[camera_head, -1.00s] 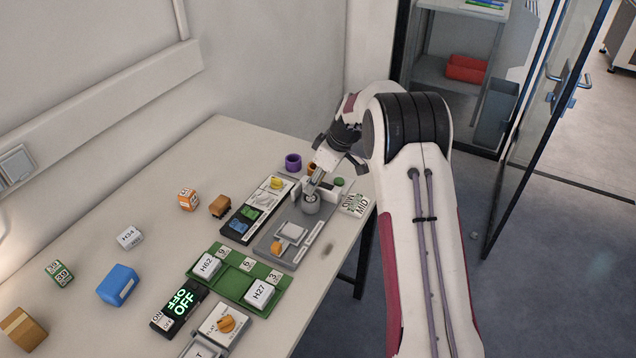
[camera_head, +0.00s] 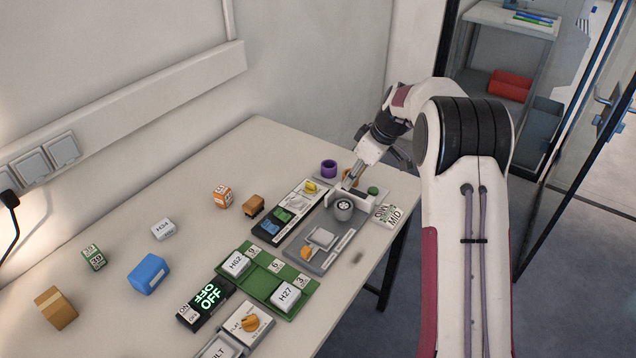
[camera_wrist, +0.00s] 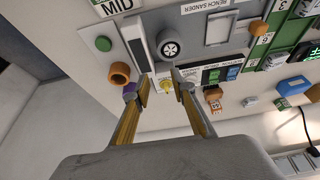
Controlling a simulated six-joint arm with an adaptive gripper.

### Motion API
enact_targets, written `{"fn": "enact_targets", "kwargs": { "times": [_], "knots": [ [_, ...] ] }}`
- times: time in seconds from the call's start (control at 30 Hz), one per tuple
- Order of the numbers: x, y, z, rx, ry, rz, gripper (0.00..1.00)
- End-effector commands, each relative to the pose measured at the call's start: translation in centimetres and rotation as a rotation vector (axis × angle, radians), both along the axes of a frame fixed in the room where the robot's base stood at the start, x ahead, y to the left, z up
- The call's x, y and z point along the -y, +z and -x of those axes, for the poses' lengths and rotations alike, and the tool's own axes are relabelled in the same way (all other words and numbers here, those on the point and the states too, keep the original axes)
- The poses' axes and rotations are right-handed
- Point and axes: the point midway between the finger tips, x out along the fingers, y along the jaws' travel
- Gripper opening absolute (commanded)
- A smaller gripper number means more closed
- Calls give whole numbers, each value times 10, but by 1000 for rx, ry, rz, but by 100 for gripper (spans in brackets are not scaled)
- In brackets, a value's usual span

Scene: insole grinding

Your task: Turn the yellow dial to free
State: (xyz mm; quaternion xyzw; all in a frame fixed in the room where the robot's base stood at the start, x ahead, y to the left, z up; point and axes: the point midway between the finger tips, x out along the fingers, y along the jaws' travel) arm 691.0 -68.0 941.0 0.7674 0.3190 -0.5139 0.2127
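The yellow dial (camera_head: 310,187) sits at the far end of a white-faced panel (camera_head: 298,200) on the table. In the head view my gripper (camera_head: 352,180) is above the far end of the grey sander unit, to the right of the dial. The dial's markings are too small to read.
The grey sander unit (camera_head: 320,258) with its round drum (camera_head: 344,209) lies right beside the panel. A purple ring (camera_head: 329,169), an orange ring (camera_wrist: 120,73) and a green button (camera_head: 373,190) are close to my gripper. The table left of the panel has free room.

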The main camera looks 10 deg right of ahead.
Motion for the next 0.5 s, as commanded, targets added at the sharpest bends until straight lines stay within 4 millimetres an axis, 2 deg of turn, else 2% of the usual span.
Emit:
{"fn": "enact_targets", "kwargs": {
  "times": [0.03,0.1,0.5],
  "knots": [
    [0,15,-1,6,1,2,25],
    [0,26,0,-2,-14,-5,25],
    [-12,21,-6,-97,-390,-175,25]
  ]
}}
